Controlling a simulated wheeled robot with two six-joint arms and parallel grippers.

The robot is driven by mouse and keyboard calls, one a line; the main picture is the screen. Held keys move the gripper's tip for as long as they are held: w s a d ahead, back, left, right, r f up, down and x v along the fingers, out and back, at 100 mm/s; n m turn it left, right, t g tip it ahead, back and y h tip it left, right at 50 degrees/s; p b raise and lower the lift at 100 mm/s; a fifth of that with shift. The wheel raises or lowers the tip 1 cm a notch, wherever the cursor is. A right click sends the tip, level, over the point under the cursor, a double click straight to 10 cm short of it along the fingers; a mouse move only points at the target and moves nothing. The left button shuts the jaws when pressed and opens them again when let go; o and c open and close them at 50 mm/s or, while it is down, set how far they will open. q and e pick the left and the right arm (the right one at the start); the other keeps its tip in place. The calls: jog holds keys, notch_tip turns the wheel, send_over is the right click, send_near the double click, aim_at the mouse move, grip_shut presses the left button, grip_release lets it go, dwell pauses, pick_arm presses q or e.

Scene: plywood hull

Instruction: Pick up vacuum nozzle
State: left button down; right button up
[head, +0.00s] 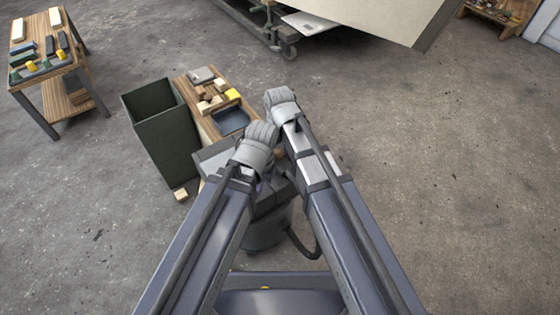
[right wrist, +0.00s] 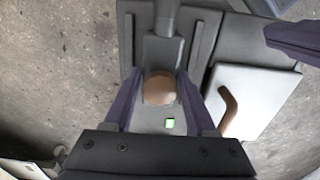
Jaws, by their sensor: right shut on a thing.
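The vacuum nozzle (right wrist: 160,55) is a grey piece with a tube running up from it, seen in the right wrist view. My right gripper (right wrist: 159,78) is shut on it, with one purple finger on each side. A round brownish part shows between the fingers. The nozzle is over or on a dark grey ribbed surface; I cannot tell if it touches. In the head view my arms hide most of it. A purple finger of what looks like my left gripper (right wrist: 293,42) enters at upper right; its jaws cannot be judged.
A whitish square plate (right wrist: 258,98) with a brown curved handle lies beside the nozzle. A dark drum (head: 264,236) with a black hose (head: 301,243) stands below my arms. A dark green bin (head: 158,130) and a wooden top (head: 199,110) with blocks stand to the left. The right floor is clear.

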aim_at(279, 152)
grip_shut()
pick_arm(q)
jog(key=shift+r, duration=0.15)
pick_arm(e)
jog(key=shift+r, duration=0.15)
